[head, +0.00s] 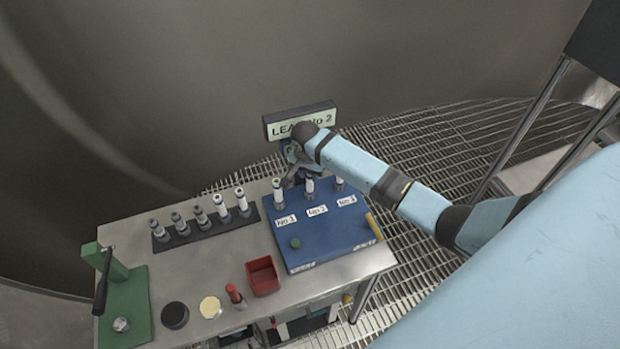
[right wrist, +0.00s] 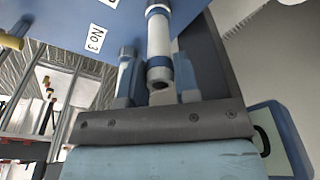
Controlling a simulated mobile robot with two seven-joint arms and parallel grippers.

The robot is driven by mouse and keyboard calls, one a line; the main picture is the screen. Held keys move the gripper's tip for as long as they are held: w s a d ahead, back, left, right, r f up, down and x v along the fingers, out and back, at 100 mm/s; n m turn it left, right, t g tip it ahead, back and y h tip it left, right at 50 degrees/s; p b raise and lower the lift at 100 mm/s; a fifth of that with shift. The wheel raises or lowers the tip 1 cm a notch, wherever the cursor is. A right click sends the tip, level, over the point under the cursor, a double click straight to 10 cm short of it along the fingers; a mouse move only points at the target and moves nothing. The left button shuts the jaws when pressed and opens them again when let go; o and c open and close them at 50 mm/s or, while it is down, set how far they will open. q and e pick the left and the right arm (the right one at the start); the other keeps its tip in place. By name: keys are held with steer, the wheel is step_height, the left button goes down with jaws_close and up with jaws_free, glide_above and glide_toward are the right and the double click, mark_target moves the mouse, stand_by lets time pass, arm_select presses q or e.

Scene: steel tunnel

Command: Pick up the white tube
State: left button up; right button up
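Three white tubes with grey tops stand in a row at the back of the blue board: a left one (head: 278,192), a middle one (head: 310,187) and a right one (head: 339,183). My right gripper (head: 291,172) reaches in from the right, close behind and above the left and middle tubes. In the right wrist view a white tube (right wrist: 158,38) with blue-grey bands lies between the fingers of this gripper (right wrist: 157,82). The fingers stand apart, with a gap visible on the tube's left. Contact on the right side is unclear. My left gripper is not in view.
A black rack (head: 190,236) with several more tubes stands left of the blue board (head: 318,252). A red bin (head: 262,275), a green press (head: 122,300) and small discs occupy the front of the steel table. A sign (head: 300,123) stands just behind the gripper.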

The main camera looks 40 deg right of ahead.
jaws_close()
steer(key=shift+r, duration=10)
